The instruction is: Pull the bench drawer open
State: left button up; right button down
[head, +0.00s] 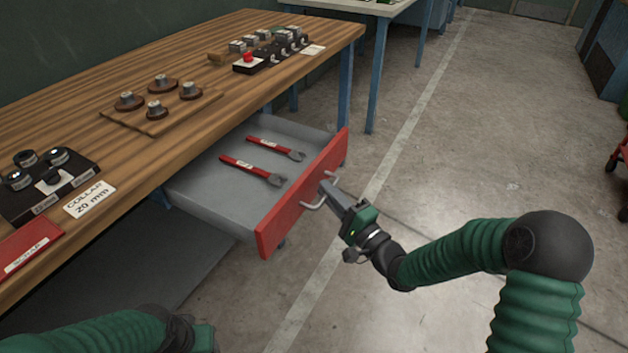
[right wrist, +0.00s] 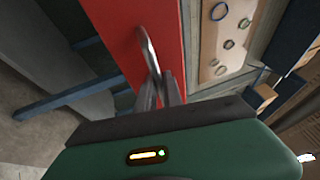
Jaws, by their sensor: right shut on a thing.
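The bench drawer (head: 220,187) stands well out from under the wooden bench (head: 190,72), with its grey inside open to view. Its red front (head: 300,196) faces right and carries a bent metal handle (head: 315,205). My right gripper (head: 328,188) is shut on the handle. In the right wrist view the handle (right wrist: 147,48) runs down between my fingers (right wrist: 160,88), against the red drawer front (right wrist: 122,25). Two red-handled wrenches (head: 252,168) lie in the drawer. My left arm shows at the bottom left of the head view; its fingertips cannot be made out.
On the bench stand a wooden board with round parts (head: 157,110), a black collar block (head: 45,180), a red scrap tray (head: 25,246) and a row of small blocks (head: 270,48). Another table (head: 372,8) stands behind. The concrete floor (head: 440,150) right of the drawer is clear.

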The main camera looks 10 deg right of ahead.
jog(key=shift+s+d+f, duration=0.25)
jog(key=shift+s, duration=0.15)
jog(key=c, duration=1.6)
grip_release()
jog(key=shift+w, duration=0.1)
jog(key=shift+o, duration=0.5)
jog(key=shift+r, duration=0.1)
jog(key=p+v, duration=0.4)
jog(key=v, duration=1.3)
jog(key=shift+w, duration=0.1)
